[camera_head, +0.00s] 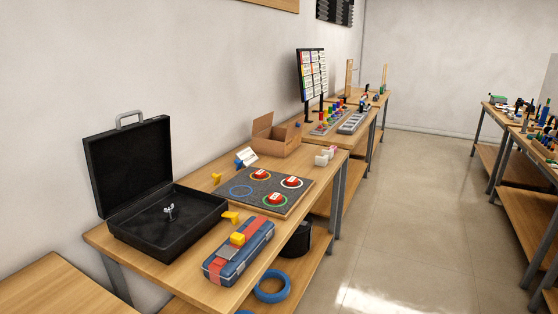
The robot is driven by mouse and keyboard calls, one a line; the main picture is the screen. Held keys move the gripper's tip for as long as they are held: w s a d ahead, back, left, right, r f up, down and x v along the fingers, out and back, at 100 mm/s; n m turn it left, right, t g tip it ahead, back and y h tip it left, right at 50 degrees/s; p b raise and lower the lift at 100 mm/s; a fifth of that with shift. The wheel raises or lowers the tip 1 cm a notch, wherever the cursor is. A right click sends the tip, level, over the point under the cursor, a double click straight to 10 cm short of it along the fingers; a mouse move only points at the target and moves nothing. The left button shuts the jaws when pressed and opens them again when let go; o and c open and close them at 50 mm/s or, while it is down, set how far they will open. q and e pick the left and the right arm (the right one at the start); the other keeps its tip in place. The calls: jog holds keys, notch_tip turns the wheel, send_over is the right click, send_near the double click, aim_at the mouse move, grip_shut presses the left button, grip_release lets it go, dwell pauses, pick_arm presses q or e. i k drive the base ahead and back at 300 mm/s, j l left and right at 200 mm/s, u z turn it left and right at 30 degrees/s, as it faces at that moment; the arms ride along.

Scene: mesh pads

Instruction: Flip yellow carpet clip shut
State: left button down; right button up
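A dark grey carpet board (267,184) with coloured rings lies on the nearest wooden table. One small yellow piece (216,178) stands up at its back left corner. A second yellow piece (231,217) sticks out at its front left corner, close to the black case. I cannot tell from here which of them is the carpet clip, or how far open either one stands. A blue and white piece (246,158) stands at the board's back edge. Neither of my grippers is in view.
An open black case (205,212) stands left of the board. A blue and red toolbox (226,268) with a yellow latch lies in front. Red buttons (275,198) sit on the board. A cardboard box (277,136) is behind. The floor (407,205) on the right is clear.

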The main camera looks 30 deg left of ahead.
aim_at(217, 178)
jog(key=i+l+u, duration=0.1)
jog(key=i+u, duration=0.15)
jog(key=i, duration=0.3)
jog(key=i+l+u, duration=0.25)
jog(key=i, duration=0.3)
jog(key=i+l+u, duration=0.25)
jog(key=i, duration=0.25)
jog(key=i+l+u, duration=0.2)
jog(key=i+l, duration=0.15)
jog(key=i, duration=0.15)
